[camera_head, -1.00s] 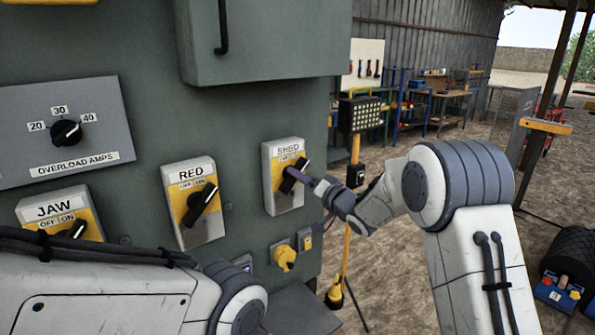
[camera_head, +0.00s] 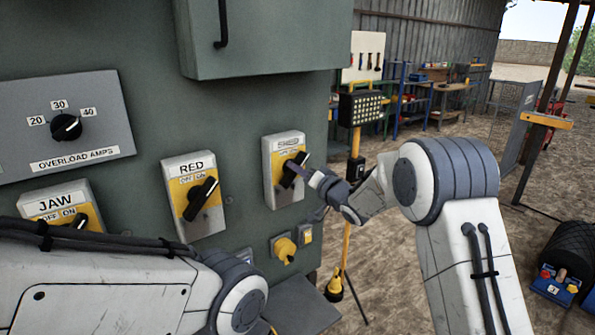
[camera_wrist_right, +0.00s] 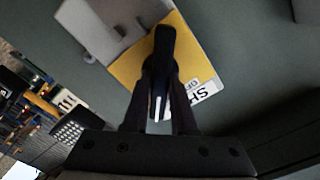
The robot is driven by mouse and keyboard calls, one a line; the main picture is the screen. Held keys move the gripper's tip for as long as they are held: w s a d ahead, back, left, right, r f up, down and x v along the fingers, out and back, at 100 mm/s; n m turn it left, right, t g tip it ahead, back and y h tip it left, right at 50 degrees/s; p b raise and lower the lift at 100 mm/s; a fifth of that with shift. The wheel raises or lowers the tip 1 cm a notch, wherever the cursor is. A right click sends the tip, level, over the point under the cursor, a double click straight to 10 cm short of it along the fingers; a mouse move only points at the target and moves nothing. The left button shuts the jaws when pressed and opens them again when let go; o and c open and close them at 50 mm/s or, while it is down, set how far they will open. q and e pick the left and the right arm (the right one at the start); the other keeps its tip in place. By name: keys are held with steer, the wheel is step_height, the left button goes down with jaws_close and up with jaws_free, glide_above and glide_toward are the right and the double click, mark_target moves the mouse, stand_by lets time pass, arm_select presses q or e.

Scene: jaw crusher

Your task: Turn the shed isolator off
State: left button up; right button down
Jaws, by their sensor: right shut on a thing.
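The shed isolator (camera_head: 284,168) is a grey box with a yellow plate and a black rotary handle, labelled SHED, on the green cabinet. Its handle (camera_head: 295,169) is tilted, its upper end to the right. My right gripper (camera_head: 303,172) reaches it from the right and is shut on the handle. In the right wrist view the two dark fingers (camera_wrist_right: 162,100) sit on either side of the black handle (camera_wrist_right: 163,58), over the yellow plate (camera_wrist_right: 190,55). The OFF and ON marks are hard to read here. My left arm crosses the lower left; its gripper is out of sight.
The RED isolator (camera_head: 196,197) and JAW isolator (camera_head: 58,207) are to the left, with the overload dial (camera_head: 66,127) above. A yellow socket (camera_head: 284,249) is below the shed isolator. A yellow lamp stand (camera_head: 352,180) stands behind my right gripper.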

steer(key=n+b, duration=0.4)
steer(key=shift+f, duration=0.2)
steer(key=n+b, duration=0.4)
steer(key=shift+n, duration=0.4)
steer(key=n+b, duration=0.3)
steer(key=n, duration=0.1)
steer(key=shift+s+a, duration=0.1)
steer(key=n+b, duration=0.3)
steer(key=n, duration=0.1)
steer(key=shift+r, duration=0.1)
steer(key=shift+n, duration=0.5)
steer(key=c, duration=0.7)
jaws_free()
steer(key=shift+a, duration=0.1)
steer(key=b+v, duration=0.2)
steer(key=v, duration=0.8)
steer(key=shift+s+d, duration=0.2)
